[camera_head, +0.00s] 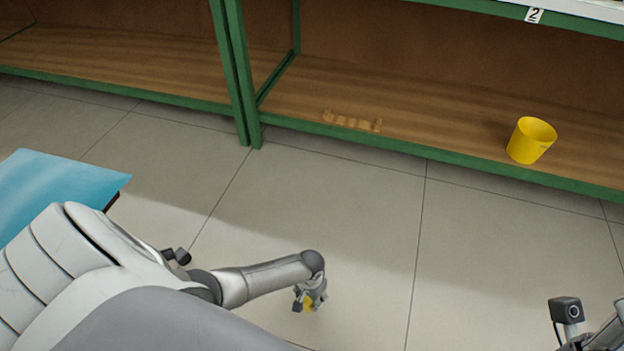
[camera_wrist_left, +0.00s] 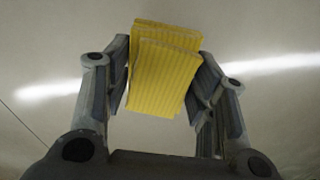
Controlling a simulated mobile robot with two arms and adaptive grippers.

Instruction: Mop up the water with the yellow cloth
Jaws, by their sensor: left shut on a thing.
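My left gripper (camera_head: 310,297) hangs over the floor in front of the shelf, shut on the yellow cloth (camera_wrist_left: 163,72). In the left wrist view the cloth is folded in layers, ribbed, and pinched between both fingers. In the head view only a small yellow bit of it shows. A small, uneven, wet-looking patch (camera_head: 352,121) lies on the wooden lower shelf, near its front edge; I take it for the water. The gripper is well short of it, apart from the shelf. My right gripper's fingers do not show; only part of that arm is at the lower right.
A yellow cup (camera_head: 531,140) stands on the same shelf board (camera_head: 440,125), right of the patch. A green post (camera_head: 238,75) rises left of the patch. A blue-topped surface (camera_head: 60,190) is at the left. The tiled floor before the shelf is clear.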

